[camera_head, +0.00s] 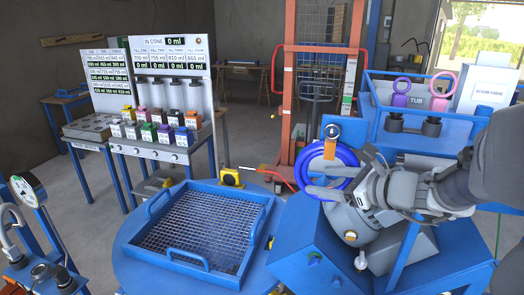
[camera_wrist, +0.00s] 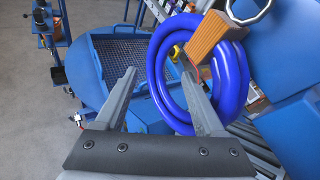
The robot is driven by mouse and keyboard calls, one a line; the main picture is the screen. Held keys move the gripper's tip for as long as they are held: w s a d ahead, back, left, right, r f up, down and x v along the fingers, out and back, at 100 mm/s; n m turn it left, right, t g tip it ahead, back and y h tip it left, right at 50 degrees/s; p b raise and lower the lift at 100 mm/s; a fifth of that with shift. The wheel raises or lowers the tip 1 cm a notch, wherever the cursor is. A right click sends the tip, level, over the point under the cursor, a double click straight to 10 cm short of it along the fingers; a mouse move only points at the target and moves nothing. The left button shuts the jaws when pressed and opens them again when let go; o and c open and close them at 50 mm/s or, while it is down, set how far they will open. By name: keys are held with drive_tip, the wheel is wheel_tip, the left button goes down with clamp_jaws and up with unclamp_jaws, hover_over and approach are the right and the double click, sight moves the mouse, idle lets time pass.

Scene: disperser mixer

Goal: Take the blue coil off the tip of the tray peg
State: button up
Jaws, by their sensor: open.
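The blue coil (camera_head: 348,156) is a thick looped hose at the upper front of the blue machine, right of centre in the head view. The block (camera_head: 330,149) also shows in the head view. My gripper (camera_head: 312,181) is open at the coil. In the wrist view, my gripper (camera_wrist: 159,75) has its right finger overlapping the loop's opening and its left finger outside the coil's left side. Contact cannot be told. The peg tip is not clearly visible.
A blue mesh-bottomed tray (camera_head: 205,232) with handles lies on the round blue table (camera_head: 135,255) to the left. A blue bin (camera_head: 400,135) with pink and purple handled items stands behind my arm. An orange lift frame (camera_head: 290,90) is behind the coil.

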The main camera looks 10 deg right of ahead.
sight(309, 177)
drive_tip(key=b+x, duration=0.1)
drive_tip(key=x, duration=0.6)
drive_tip(key=shift+w+b, duration=0.1)
drive_tip(key=shift+b, duration=0.25)
clamp_jaws()
idle(0.9)
idle(0.4)
idle(1.5)
drive_tip(key=shift+r, duration=0.2)
